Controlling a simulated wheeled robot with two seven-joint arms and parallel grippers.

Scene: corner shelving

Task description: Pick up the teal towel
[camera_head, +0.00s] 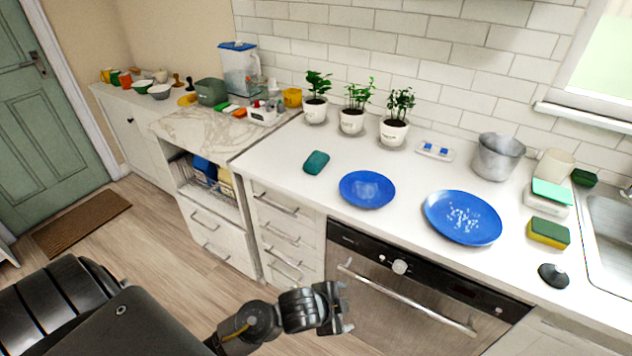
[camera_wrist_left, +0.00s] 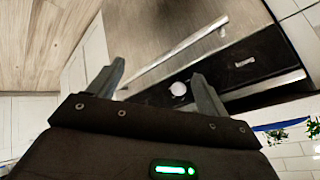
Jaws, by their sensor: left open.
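A small dark teal folded cloth (camera_head: 316,162), which looks like the teal towel, lies on the white counter in the head view, left of the smaller blue plate. My left gripper (camera_head: 343,309) is in front of the dishwasher, below the counter's front edge and well apart from the cloth. In the left wrist view its two fingers (camera_wrist_left: 158,90) are spread with nothing between them. The cloth does not show in the left wrist view. My right gripper is in neither view.
Two blue plates (camera_head: 367,189) (camera_head: 462,217) lie on the counter (camera_head: 275,161). Several potted plants (camera_head: 352,121) stand behind the cloth. The dishwasher (camera_head: 400,290) has a protruding handle (camera_head: 405,298). A metal pot (camera_head: 497,157), a sponge (camera_head: 548,233) and a sink (camera_head: 609,225) are to the right.

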